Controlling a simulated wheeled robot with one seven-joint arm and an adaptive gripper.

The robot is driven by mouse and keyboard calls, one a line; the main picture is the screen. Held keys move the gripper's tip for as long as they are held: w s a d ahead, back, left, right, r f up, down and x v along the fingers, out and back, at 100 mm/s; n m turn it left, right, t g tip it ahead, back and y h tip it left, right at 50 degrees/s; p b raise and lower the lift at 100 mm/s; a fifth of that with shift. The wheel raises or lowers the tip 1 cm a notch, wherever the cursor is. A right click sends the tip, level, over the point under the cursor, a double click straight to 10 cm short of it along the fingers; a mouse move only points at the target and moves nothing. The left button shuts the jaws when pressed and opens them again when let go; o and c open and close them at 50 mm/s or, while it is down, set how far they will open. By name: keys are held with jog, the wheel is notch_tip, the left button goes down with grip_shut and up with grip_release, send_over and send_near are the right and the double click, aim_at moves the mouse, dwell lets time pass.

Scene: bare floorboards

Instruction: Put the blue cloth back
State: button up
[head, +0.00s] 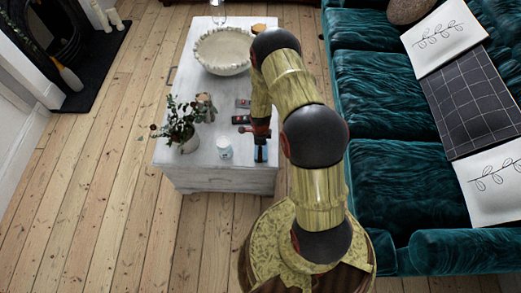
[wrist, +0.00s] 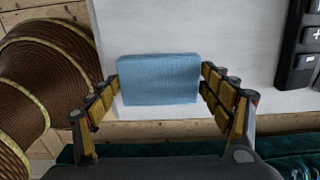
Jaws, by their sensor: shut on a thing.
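The blue cloth (wrist: 158,80) shows in the wrist view as a folded light-blue block. It sits between the two fingers of my gripper (wrist: 160,88), which is shut on it. The white table top lies behind the cloth in that view; I cannot tell whether the cloth touches it. In the head view my gripper (head: 260,150) is over the near right part of the white table (head: 205,140), and a little of the blue cloth (head: 260,154) shows there. My arm hides part of the table's right side.
On the table are a white bowl (head: 223,50), a potted plant (head: 184,125), a small white jar (head: 224,148) and dark remotes (head: 242,103). A teal sofa (head: 390,110) stands to the right. Floorboards (head: 110,150) on the left are clear. A fireplace (head: 60,40) is at far left.

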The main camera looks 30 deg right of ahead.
jog(key=shift+c, duration=0.5)
jog(key=o, duration=1.1)
jog(key=a+r+n+t+p, duration=0.15)
jog(key=r+n, duration=0.25)
jog(key=r, duration=1.1)
jog(key=a+r+n+p, duration=0.1)
jog(key=a+r+n, duration=0.25)
jog(key=r, duration=1.15)
jog(key=a+r+n+t+p, duration=0.15)
jog(key=r+n, duration=0.25)
jog(key=r, duration=1)
jog(key=s+a+r+n+t, duration=0.1)
jog(key=s+a+r+n, duration=0.2)
jog(key=s+r+n, duration=0.3)
jog(key=s+a+r+n+t, duration=0.1)
jog(key=s+a+r+n, duration=0.3)
jog(key=s+r+n, duration=0.3)
jog(key=s+r, duration=0.4)
jog(key=s, duration=0.3)
jog(key=shift+a+r+t, duration=0.25)
jog(key=shift+r+t, duration=0.05)
